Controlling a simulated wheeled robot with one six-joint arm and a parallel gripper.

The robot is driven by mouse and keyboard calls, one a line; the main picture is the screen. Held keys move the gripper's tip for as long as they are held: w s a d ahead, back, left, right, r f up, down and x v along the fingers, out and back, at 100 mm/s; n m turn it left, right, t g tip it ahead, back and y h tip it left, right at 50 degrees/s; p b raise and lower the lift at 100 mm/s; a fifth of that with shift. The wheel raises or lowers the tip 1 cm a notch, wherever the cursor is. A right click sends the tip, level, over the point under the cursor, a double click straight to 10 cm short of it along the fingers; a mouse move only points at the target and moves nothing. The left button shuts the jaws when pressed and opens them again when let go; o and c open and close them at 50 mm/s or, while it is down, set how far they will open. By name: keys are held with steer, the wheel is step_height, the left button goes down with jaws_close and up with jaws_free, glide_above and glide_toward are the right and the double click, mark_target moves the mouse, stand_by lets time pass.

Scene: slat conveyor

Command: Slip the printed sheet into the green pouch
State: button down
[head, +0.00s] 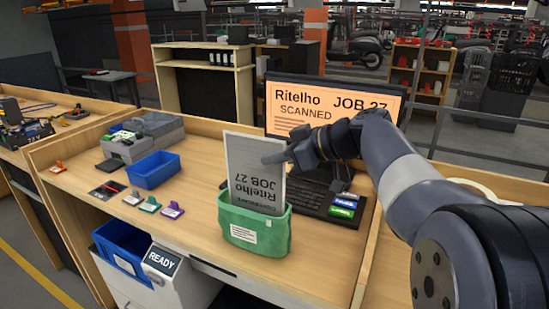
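The printed sheet (240,165) is light grey, with "Ritelho JOB 27" printed upside down. It stands nearly upright with its lower end inside the mouth of the green pouch (270,232), and most of it shows above the rim. The pouch stands near the front edge of the bench and has a white label on its front. My gripper (272,157) comes in from the right and is shut on the sheet's upper right edge. The sheet's lower end is hidden in the pouch.
A monitor (335,108) reading "JOB 27 SCANNED" and a dark keyboard (315,200) are behind and right of the pouch.

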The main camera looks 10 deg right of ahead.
mark_target(275, 143)
steer(key=shift+f+b, duration=2.3)
steer(key=shift+f, duration=0.1)
steer(key=c, duration=1.6)
jaws_free()
steer(key=shift+r, duration=0.15)
steer(key=shift+r+p, duration=2.4)
steer(key=shift+r, duration=1.55)
steer(key=shift+f, duration=0.1)
